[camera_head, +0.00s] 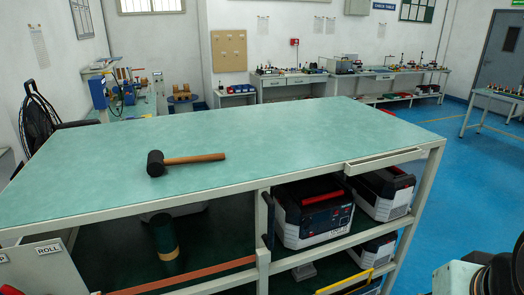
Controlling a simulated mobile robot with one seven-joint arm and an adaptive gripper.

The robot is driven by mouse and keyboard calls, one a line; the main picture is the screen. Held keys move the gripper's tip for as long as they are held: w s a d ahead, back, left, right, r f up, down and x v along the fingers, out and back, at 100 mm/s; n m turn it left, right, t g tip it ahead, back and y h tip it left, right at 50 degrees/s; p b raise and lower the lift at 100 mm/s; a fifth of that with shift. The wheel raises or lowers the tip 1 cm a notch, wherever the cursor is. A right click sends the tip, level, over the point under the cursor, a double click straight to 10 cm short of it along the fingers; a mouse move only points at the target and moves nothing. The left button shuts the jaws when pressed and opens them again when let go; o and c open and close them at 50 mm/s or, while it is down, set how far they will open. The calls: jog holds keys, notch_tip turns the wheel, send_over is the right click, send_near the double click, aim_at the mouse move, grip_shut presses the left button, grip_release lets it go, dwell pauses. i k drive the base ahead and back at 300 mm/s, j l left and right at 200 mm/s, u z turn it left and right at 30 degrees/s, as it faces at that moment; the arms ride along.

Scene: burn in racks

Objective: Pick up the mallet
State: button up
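The mallet (187,160) lies on its side on the green top of the workbench (270,135), left of the middle and close to the front edge. Its head is black and at the left end. Its light wooden handle points right, with the tip turned slightly away from me. Nothing touches or covers it. My gripper is not clearly seen; only grey and black parts that look like my arm show at the lower right corner, well apart from the mallet.
The bench top is otherwise bare. Below it, shelves hold power units (314,211) and a dark cylinder (165,236). A shallow tray or drawer (384,160) sits at the right front edge. Blue floor (470,190) is open to the right.

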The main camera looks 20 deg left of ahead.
aim_at(156, 163)
jog(key=i+u, duration=0.2)
jog(key=u, duration=0.2)
jog(key=i+u, duration=0.2)
jog(key=u, duration=0.15)
jog(key=i+u, duration=0.2)
jog(key=u, duration=0.2)
